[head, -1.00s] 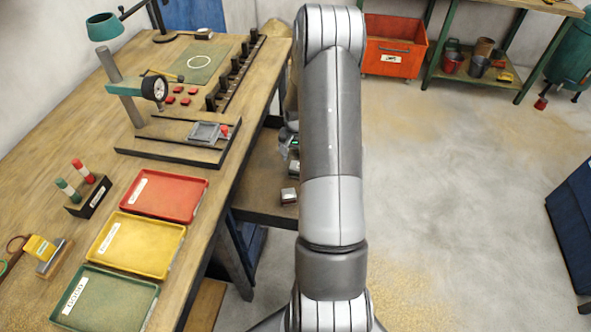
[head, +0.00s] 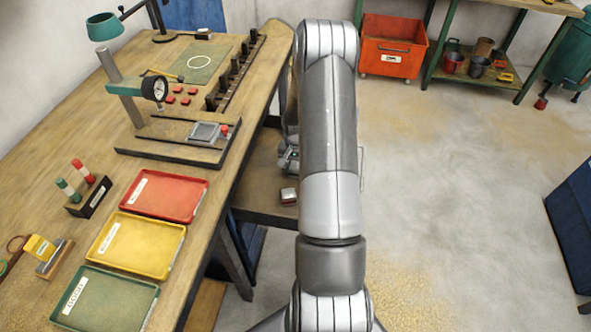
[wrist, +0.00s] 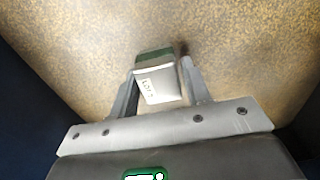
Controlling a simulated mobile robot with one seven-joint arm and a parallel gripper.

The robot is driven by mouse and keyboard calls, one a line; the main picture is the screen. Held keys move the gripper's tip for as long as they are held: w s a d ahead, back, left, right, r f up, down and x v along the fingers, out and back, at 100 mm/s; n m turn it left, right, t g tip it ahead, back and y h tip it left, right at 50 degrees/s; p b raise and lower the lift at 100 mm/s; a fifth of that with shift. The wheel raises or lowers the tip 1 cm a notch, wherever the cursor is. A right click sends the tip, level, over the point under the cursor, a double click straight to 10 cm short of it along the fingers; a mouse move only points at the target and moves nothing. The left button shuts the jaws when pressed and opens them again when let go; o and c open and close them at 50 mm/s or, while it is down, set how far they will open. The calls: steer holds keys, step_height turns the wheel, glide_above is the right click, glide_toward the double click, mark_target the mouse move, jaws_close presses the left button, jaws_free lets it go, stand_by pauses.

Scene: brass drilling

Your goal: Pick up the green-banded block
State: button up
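The green-banded block (wrist: 156,83) shows in the wrist view as a pale block with a white label and a dark green band at its far edge. It sits between the two fingers of my gripper (wrist: 160,82), one finger on each side. The gaps are very small, and I cannot tell whether both fingers press on it. In the head view my gripper (head: 287,160) is low over the shelf beside the bench, partly behind my arm, and the block is hidden there.
A second block (head: 289,196) with a reddish band lies on the lower shelf (head: 262,205), nearer than my gripper. The bench holds a red tray (head: 185,209), a yellow tray (head: 165,262) and a green tray (head: 140,312).

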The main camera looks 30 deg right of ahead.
jaws_close()
steer(key=shift+r, duration=0.15)
stand_by(0.4)
